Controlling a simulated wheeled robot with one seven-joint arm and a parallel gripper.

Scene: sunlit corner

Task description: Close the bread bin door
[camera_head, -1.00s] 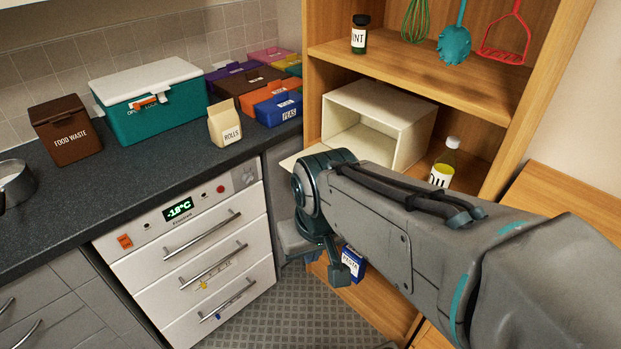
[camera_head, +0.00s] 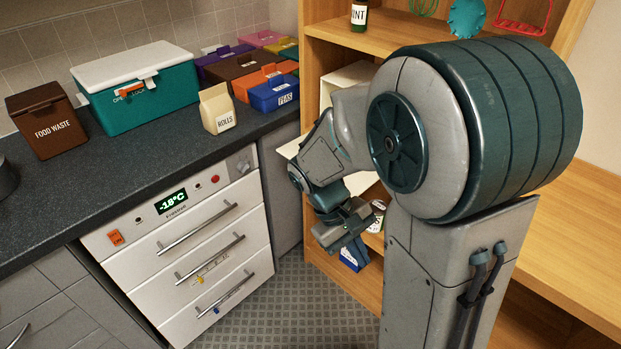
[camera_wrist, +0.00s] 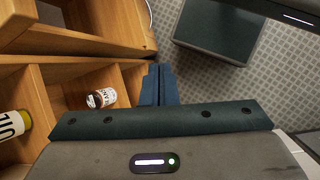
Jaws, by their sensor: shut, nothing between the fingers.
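The bread bin (camera_head: 348,82) is a cream box on the wooden shelf unit, mostly hidden behind my arm in the head view. Its door (camera_head: 291,148) shows as a pale flap sticking out in front of the bin, so it stands open; much of it is behind my wrist. My gripper (camera_head: 350,240) hangs below and in front of the door, apart from it as far as I can see. In the wrist view my gripper (camera_wrist: 160,72) has its two dark fingers together with nothing between them. The bread bin is not recognisable in the wrist view.
The white drawer unit (camera_head: 190,245) and counter are at left; patterned floor between is clear.

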